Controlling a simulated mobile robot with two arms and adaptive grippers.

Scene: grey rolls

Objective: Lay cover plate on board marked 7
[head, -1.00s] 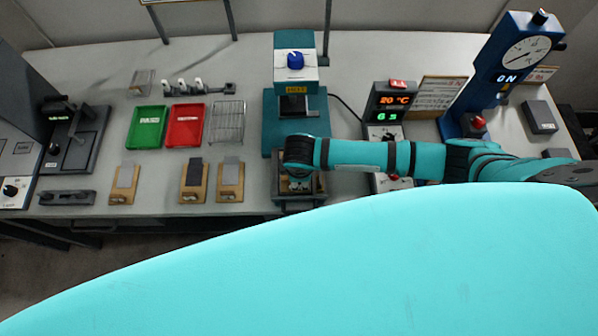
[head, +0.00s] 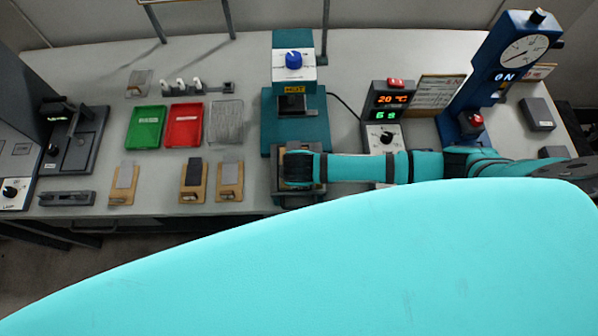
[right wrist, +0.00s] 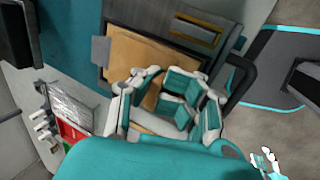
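Three small wooden boards, left (head: 122,196), middle (head: 191,196) and right (head: 229,195), lie near the table's front edge in the head view. Each carries a plate: light grey (head: 127,171), dark (head: 194,171) and light grey (head: 230,170). Their markings are too small to read. My right gripper (head: 298,170) is over a dark fixture (head: 281,200) in front of the teal press. In the right wrist view its fingers (right wrist: 165,95) are spread, above a wooden board (right wrist: 128,52) in the fixture. A grey tab (right wrist: 101,50) sits at the board's edge. The cover plate cannot be told for certain.
The teal press (head: 296,128) stands behind the fixture. Temperature controller (head: 386,112) and blue gauge stand (head: 478,100) are at right. Table is clear between boards and fixture.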

